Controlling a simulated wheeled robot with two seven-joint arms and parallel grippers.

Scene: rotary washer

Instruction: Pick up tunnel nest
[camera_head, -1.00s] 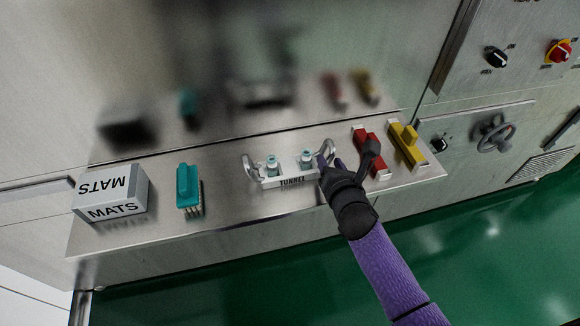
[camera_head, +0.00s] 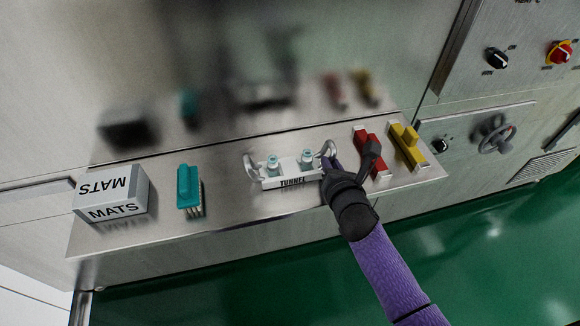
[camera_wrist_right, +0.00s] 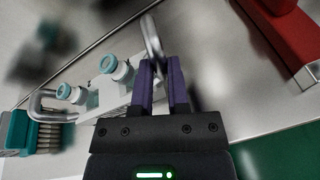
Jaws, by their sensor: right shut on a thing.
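The tunnel nest (camera_head: 270,182) is a white tray labelled TUNNEL on the steel shelf. It has a looped metal handle at each end and holds two white bottles with teal tops. My right gripper (camera_head: 329,163) is at its right end, shut on the right handle. In the right wrist view, the handle (camera_wrist_right: 151,34) rises between the purple fingers of my gripper (camera_wrist_right: 161,72), and the nest (camera_wrist_right: 109,92) lies left of them. The fingers and hand partly hide the nest's right end. I cannot tell whether the nest touches the shelf. My left gripper is out of view.
On the shelf (camera_head: 235,212), a MATS box (camera_head: 116,209) and teal brush (camera_head: 188,187) stand left of the nest. A steel wall rises behind; green floor (camera_head: 470,245) lies in front.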

